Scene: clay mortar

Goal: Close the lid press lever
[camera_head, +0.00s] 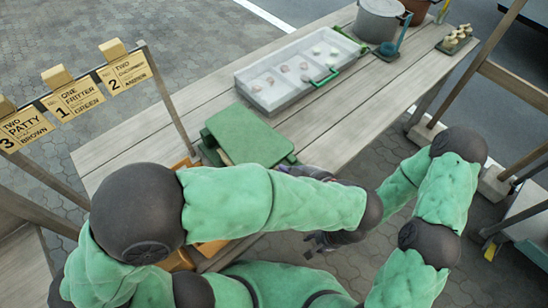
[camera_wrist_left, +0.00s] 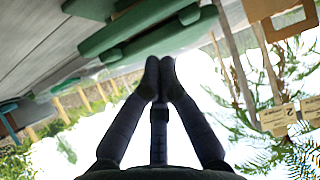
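The green press (camera_head: 248,132) stands near the front edge of the wooden table. Its broad flat upper plate hides most of what is below; a gap shows at its left front corner. No separate lever can be made out. In the left wrist view the green press (camera_wrist_left: 150,28) shows as stacked green parts just beyond my fingertips. My left gripper (camera_wrist_left: 160,72) has its dark fingertips together with nothing between them. In the head view my left gripper (camera_head: 308,172) is beside the press's right front corner, partly hidden by my arm. My right gripper (camera_head: 316,244) is lower, mostly hidden by my arm.
On the table (camera_head: 350,128), a clear-lidded tray (camera_head: 290,82) with a green handle holds several pale pieces. A grey pot (camera_head: 378,22) stands at the back, and a green board (camera_head: 456,40) with small items is at far right. Order cards (camera_head: 75,98) hang at left.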

